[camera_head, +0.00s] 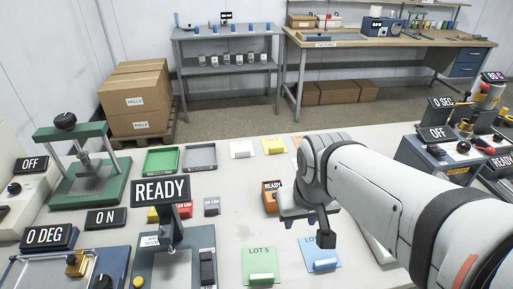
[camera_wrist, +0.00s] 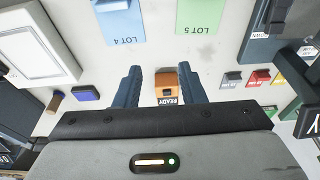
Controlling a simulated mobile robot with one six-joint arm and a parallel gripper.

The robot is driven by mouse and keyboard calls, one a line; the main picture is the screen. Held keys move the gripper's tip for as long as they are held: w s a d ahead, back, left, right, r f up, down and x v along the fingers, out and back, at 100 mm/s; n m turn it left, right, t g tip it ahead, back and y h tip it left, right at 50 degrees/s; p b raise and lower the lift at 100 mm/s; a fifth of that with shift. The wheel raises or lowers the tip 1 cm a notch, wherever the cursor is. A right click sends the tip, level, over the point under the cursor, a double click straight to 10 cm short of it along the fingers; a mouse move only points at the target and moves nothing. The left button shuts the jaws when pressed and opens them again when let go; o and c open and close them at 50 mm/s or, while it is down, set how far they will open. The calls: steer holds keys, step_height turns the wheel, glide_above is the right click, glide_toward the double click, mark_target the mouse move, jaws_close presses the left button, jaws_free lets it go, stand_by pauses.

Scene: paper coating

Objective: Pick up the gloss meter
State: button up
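A small orange device with a READY label, which looks like the gloss meter (camera_head: 269,198), stands on the white table just left of my gripper (camera_head: 307,228) in the head view. In the wrist view the orange gloss meter (camera_wrist: 167,92) shows between the two dark fingers of my gripper (camera_wrist: 158,74), closer to the right finger. The fingers are apart, with nothing held between them.
A green LOT 5 card (camera_head: 259,268) and a blue LOT 4 card (camera_head: 320,255) lie in front of the gripper. A READY stand (camera_head: 172,255) and small coloured blocks (camera_head: 180,211) are on the left. Green (camera_head: 162,160) and grey (camera_head: 200,158) trays lie farther back.

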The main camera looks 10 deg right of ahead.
steer(key=shift+o, duration=1.3)
steer(key=shift+w+a, duration=0.1)
steer(key=shift+w, duration=0.1)
steer(key=o, duration=0.7)
steer(key=shift+g, duration=0.6)
steer(key=w, duration=0.3)
steer(key=w+p, duration=0.1)
steer(key=w, duration=0.2)
steer(key=w+f, duration=0.1)
steer(key=w, duration=0.2)
steer(key=shift+w+a, duration=0.1)
steer(key=shift+w, duration=0.3)
steer(key=shift+o, duration=0.2)
steer(key=g+p, duration=0.1)
steer(key=p, duration=0.1)
glide_above(274, 189)
steer(key=f, duration=0.7)
steer(key=shift+s+a, duration=0.15)
steer(key=shift+s, duration=0.25)
steer(key=shift+w+f, duration=0.15)
steer(key=shift+f, duration=0.15)
steer(key=shift+w+f, duration=0.2)
steer(key=shift+f, duration=3.5)
